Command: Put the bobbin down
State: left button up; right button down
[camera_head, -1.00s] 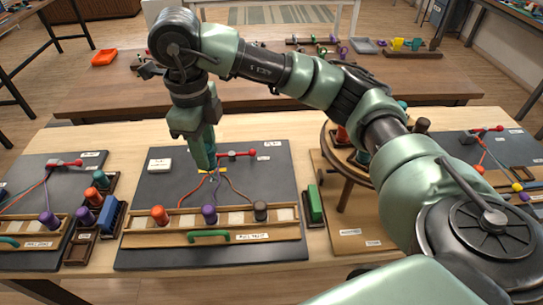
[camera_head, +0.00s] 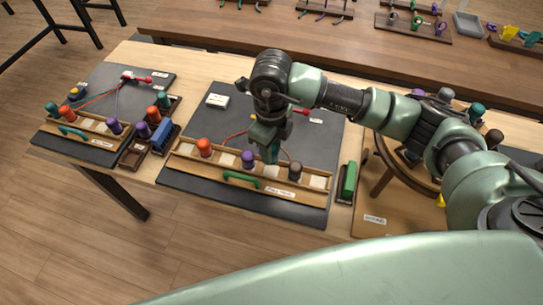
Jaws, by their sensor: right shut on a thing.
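My right gripper (camera_head: 268,150) comes in from the right, points down and is shut on a teal bobbin (camera_head: 271,157). The bobbin is small and partly hidden by the jaws. It is over the wooden rack (camera_head: 215,173) on the middle dark board, between the purple bobbin (camera_head: 248,158) and the brown bobbin (camera_head: 295,171). I cannot tell whether it touches the rack. An orange bobbin (camera_head: 204,147) stands farther left in the same rack. Cords run from the red clamp behind, partly hidden by my gripper. My left gripper is not in view.
A green block (camera_head: 349,180) in a tray stands right of the board. A brown wheel stand (camera_head: 395,181) is beyond it, partly behind my arm. The left board (camera_head: 152,86) has its own rack of bobbins. A white label block (camera_head: 217,101) lies at the board's back.

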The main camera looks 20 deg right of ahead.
jog(key=shift+f, duration=0.55)
notch_tip(320, 180, down, 3)
jog(key=shift+f+p, duration=0.2)
jog(key=shift+p, duration=0.25)
jog(key=shift+f, duration=0.3)
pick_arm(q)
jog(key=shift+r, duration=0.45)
pick_arm(e)
jog(key=shift+f+b, duration=0.3)
jog(key=shift+b, duration=0.15)
jog(key=c, duration=1)
grip_release()
jog(key=shift+c, duration=0.2)
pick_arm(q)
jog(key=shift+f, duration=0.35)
